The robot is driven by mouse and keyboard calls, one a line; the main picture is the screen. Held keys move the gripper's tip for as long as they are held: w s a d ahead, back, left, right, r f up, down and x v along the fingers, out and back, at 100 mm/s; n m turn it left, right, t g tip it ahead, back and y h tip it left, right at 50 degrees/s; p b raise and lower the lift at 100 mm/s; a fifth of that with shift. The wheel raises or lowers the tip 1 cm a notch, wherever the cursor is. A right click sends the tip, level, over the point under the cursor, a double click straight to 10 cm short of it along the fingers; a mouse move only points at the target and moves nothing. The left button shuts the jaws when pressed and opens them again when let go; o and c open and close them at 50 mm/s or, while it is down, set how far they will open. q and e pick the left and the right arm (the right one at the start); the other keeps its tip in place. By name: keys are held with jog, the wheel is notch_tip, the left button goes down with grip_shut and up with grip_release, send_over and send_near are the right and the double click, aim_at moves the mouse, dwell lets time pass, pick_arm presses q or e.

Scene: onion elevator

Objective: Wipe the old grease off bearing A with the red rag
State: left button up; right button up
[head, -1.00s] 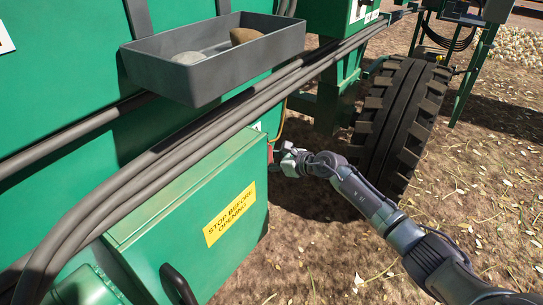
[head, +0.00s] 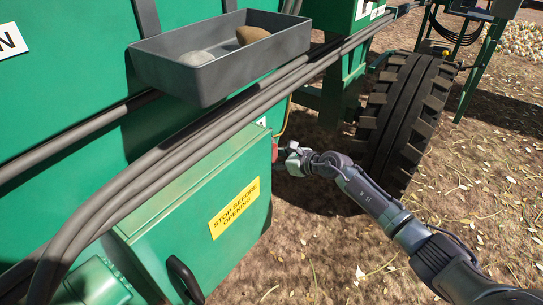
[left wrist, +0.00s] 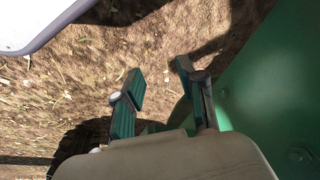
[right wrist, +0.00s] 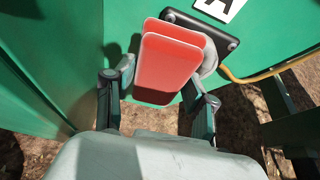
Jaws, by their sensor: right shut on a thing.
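The red rag (right wrist: 170,60) looks like a folded pad in the right wrist view. My right gripper (right wrist: 160,82) is shut on it, with a finger at each side. Just behind the rag is bearing A, a grey rounded housing (right wrist: 210,58) on a dark flange (right wrist: 226,40), under a plate marked A (right wrist: 219,6). The rag covers much of it; whether they touch and any grease cannot be told. In the head view my right gripper (head: 292,158) is at the machine's side, with a bit of red before it. My left gripper (left wrist: 158,72) is open and empty above the ground.
A grey tray (head: 215,75) with two stone-like lumps hangs on the green machine. Thick hoses (head: 180,150) run below it. A green box (head: 215,205) with a yellow warning label juts out left of my right gripper. A big tyre (head: 405,115) stands right. A yellow cable (right wrist: 270,75) runs beside the bearing.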

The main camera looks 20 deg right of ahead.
jog(key=s+d+p, duration=0.1)
jog(key=s+d, duration=0.1)
jog(key=shift+s, duration=0.3)
pick_arm(q)
jog(key=shift+s+f, duration=0.1)
jog(key=shift+f, duration=2.15)
pick_arm(e)
jog(key=shift+s+d, duration=0.5)
jog(key=shift+s, duration=0.15)
pick_arm(q)
jog(key=shift+s+f, duration=0.15)
jog(key=shift+f, duration=0.5)
pick_arm(e)
jog(key=shift+s+d, duration=0.95)
jog(key=shift+s, duration=0.2)
pick_arm(q)
jog(key=shift+r, duration=0.1)
pick_arm(e)
jog(key=shift+w+a, duration=0.1)
